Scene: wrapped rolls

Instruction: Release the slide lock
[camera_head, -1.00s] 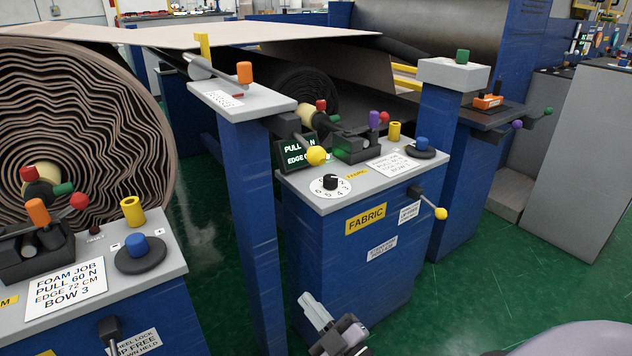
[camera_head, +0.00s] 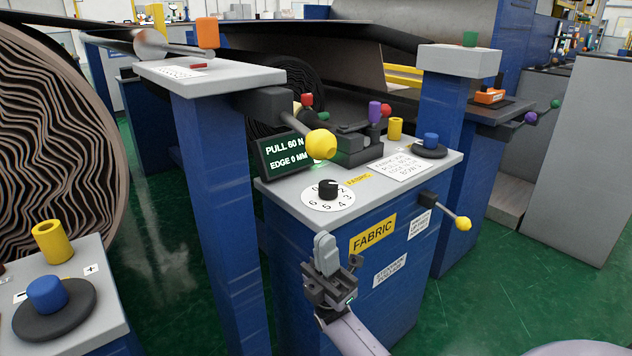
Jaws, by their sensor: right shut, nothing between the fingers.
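My right gripper (camera_head: 325,248) is shut and empty in front of the blue FABRIC cabinet (camera_head: 345,262), below its top's front edge and apart from it. No part in view is legibly marked as the slide lock. A lever with a yellow ball (camera_head: 463,223) sticks out of the cabinet's right front, beside a small white label (camera_head: 420,223) too small to read. Another yellow-ball lever (camera_head: 320,144) reaches out from the grey-topped post. A black dial (camera_head: 328,190) numbered around its rim sits on the cabinet top. My left gripper is out of view.
A display (camera_head: 287,152) reads PULL 60 N, EDGE 0 MM. The cabinet top also carries a blue knob (camera_head: 431,140), a yellow cylinder (camera_head: 395,128) and a purple knob (camera_head: 374,112). A blue post (camera_head: 222,170) stands left; green floor (camera_head: 480,300) is open at right.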

